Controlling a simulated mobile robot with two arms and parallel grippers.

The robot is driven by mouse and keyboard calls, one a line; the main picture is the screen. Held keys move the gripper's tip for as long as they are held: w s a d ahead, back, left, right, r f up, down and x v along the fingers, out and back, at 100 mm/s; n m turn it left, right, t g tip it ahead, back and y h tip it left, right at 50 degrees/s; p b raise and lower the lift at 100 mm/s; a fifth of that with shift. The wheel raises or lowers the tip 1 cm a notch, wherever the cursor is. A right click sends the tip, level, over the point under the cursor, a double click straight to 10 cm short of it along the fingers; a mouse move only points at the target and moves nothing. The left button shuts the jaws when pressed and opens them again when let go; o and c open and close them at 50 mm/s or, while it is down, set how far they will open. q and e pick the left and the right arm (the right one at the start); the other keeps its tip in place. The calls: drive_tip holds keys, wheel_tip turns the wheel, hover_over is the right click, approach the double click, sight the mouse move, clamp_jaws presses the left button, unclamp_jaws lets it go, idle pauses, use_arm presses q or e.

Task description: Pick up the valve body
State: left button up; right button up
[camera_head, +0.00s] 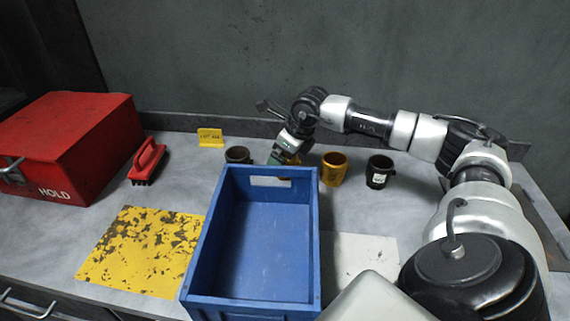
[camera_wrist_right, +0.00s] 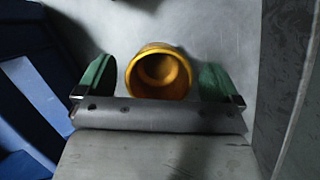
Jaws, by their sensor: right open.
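A gold, hollow round part (camera_wrist_right: 158,72), apparently the valve body, stands between the green fingers of my right gripper (camera_wrist_right: 160,84) in the right wrist view. The gripper is open, with a gap between the part and each finger. In the head view my right gripper (camera_head: 277,157) is low behind the back edge of the blue bin, and a little yellow shows under it. Another gold cup-shaped part (camera_head: 333,169) stands just to its right. A dark brown one (camera_head: 238,155) is to its left. My left gripper is not in view.
The blue bin (camera_head: 212,230) is empty and close in front of the gripper. A black cup-shaped part (camera_head: 379,172) stands at right, and a yellow tag (camera_head: 210,137) at the back. A red box (camera_head: 65,140), red brush (camera_head: 147,161) and worn yellow patch (camera_head: 145,250) are left.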

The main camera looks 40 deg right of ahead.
drive_tip(key=c, duration=1.3)
drive_tip(key=shift+o, duration=0.2)
drive_tip(key=shift+r, duration=0.1)
